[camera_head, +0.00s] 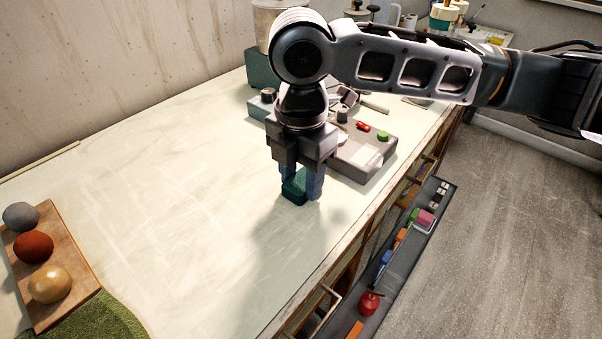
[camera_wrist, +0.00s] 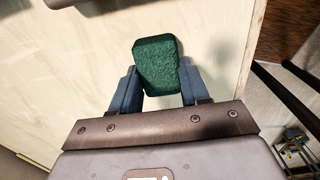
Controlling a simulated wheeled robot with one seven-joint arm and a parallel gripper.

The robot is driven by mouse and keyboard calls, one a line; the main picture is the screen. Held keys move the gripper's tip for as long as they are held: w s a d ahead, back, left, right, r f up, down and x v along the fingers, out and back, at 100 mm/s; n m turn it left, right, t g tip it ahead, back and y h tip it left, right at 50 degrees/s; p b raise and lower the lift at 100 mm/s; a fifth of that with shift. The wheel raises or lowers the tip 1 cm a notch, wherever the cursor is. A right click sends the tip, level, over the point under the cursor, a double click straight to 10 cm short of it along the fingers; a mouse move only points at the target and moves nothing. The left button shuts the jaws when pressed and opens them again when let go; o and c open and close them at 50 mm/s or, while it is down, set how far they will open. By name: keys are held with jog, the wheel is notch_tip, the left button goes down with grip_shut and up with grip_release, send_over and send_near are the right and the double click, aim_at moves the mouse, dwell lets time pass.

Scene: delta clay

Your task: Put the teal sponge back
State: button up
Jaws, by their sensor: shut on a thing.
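The teal sponge (camera_head: 294,187) is between the fingers of my gripper (camera_head: 302,188), low over the pale tabletop (camera_head: 180,190). In the wrist view the sponge (camera_wrist: 157,65) is a dark green block with rounded corners, and my gripper (camera_wrist: 158,85) has a blue finger against each side of it. My gripper points down and is shut on the sponge. I cannot tell whether the sponge touches the table.
A grey control box (camera_head: 361,155) with red and green buttons stands just behind my gripper. A wooden board (camera_head: 75,280) with three balls lies at the left. An open drawer (camera_head: 398,270) with small items sticks out at the right. The middle of the table is clear.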

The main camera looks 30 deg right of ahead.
aim_at(301, 180)
jog(key=shift+f, duration=0.1)
jog(key=o, duration=1.2)
notch_tip(301, 180, up, 12)
dwell(0.5)
